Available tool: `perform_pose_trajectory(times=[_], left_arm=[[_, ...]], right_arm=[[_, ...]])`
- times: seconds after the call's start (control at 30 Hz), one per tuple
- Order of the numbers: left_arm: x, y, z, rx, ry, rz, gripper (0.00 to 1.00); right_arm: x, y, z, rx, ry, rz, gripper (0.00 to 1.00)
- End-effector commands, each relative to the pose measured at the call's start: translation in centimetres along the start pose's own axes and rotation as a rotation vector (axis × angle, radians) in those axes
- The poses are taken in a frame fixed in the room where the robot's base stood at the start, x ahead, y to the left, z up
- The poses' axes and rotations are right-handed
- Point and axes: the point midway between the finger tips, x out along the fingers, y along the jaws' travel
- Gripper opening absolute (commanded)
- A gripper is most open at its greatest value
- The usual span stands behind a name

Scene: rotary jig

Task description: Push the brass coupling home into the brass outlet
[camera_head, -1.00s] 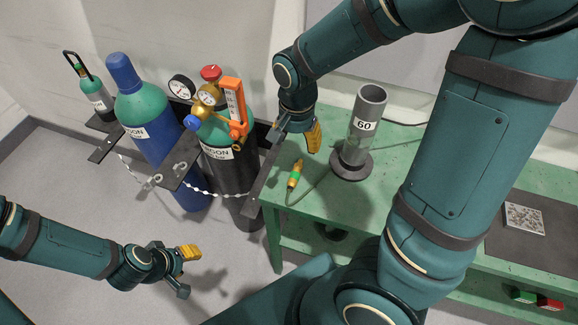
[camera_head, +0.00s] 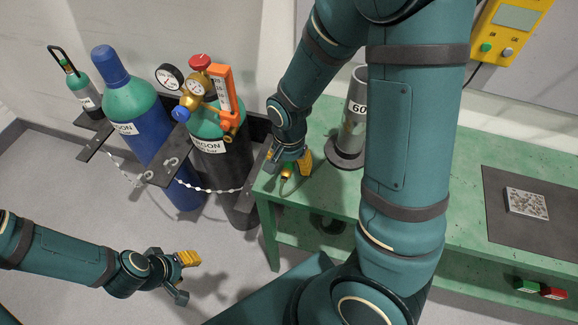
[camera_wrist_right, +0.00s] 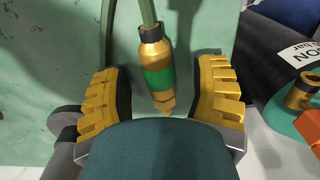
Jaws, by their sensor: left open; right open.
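The brass coupling (camera_head: 287,172), with a green band, lies on the green bench near its left edge, on the end of a green hose. In the right wrist view the coupling (camera_wrist_right: 157,72) lies between the yellow fingers of my right gripper (camera_wrist_right: 160,97), with gaps on both sides. In the head view my right gripper (camera_head: 287,163) is open over it and partly hides it. The brass regulator (camera_head: 194,93) sits on the argon cylinder; its outlet is too small to make out clearly. My left gripper (camera_head: 189,277) is open and empty above the floor.
The black argon cylinder (camera_head: 225,178) and blue cylinder (camera_head: 152,145) stand chained in a rack left of the green bench (camera_head: 325,195). An orange flowmeter frame (camera_head: 224,90) is on the regulator. A grey tube holder (camera_head: 346,152) stands right of my right gripper.

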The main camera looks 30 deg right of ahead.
Motion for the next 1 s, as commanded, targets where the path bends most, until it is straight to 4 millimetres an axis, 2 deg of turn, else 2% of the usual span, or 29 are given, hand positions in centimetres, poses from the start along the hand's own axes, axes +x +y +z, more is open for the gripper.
perform_pose_trajectory(times=[0.23,0.37,0.4,0.43,0.83,1.0], left_arm=[[0.0,0.0,0.0,0.001,-0.001,0.000,0.47],[0.0,0.0,0.0,0.000,-0.001,0.000,0.47],[0.0,0.0,0.0,0.001,-0.001,0.000,0.47],[0.0,0.0,0.0,0.001,-0.001,0.000,0.47],[0.0,0.0,0.0,0.000,-0.001,0.000,0.47],[-0.6,0.2,-0.2,-0.001,0.003,0.000,0.47]], right_arm=[[0.1,0.0,0.0,0.000,0.001,-0.001,0.63],[0.1,0.0,0.0,0.000,0.000,-0.001,0.17],[0.1,0.0,0.0,0.000,0.000,-0.001,0.03],[0.1,0.0,0.0,0.000,0.000,-0.001,0.00],[0.0,0.0,0.0,0.000,0.000,0.000,0.00],[-1.6,-0.1,0.0,0.000,0.002,-0.003,0.00]])
